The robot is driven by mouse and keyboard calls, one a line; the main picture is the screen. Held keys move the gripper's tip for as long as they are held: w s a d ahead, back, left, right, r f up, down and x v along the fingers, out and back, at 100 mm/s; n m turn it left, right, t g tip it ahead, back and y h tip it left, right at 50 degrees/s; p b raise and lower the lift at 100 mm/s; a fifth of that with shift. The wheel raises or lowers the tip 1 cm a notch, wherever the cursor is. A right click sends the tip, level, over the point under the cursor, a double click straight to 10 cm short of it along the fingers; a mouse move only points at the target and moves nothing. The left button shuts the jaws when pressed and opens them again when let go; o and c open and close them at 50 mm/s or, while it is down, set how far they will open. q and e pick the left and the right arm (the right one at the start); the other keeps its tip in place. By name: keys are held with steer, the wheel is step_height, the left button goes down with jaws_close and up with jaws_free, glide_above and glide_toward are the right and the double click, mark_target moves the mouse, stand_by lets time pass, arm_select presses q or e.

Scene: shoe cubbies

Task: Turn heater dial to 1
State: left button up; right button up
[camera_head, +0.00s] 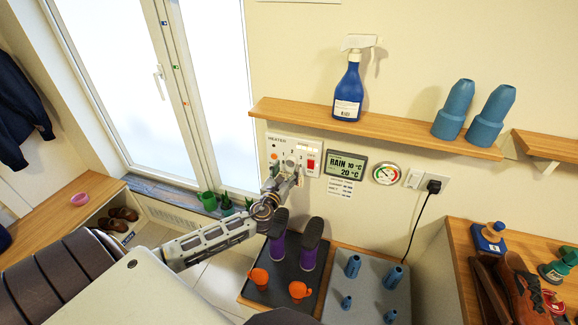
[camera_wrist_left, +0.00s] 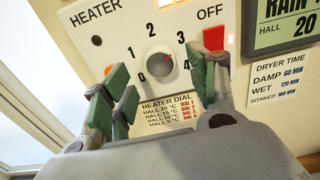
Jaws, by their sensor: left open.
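The white heater panel (camera_head: 281,143) is on the wall below the shelf. In the left wrist view, its grey heater dial (camera_wrist_left: 158,62) has numbers 0 to 4 around it. My left gripper (camera_head: 290,172) is in front of the panel and partly hides the dial in the head view. In the left wrist view, my left gripper (camera_wrist_left: 160,88) is open, its green-padded fingers spread either side of the dial's lower part, with no clear contact. My right gripper is not in view.
A red switch (camera_head: 311,165) is on the panel right of the dial. A weather display (camera_head: 346,165) and a round gauge (camera_head: 387,174) hang further right. A wooden shelf (camera_head: 400,134) juts out above. Boots (camera_head: 309,243) stand on a dark mat below.

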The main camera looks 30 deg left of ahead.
mark_target(290, 164)
arm_select(q)
steer(key=shift+x, duration=1.7)
steer(key=shift+c, duration=0.4)
steer(key=c, duration=0.9)
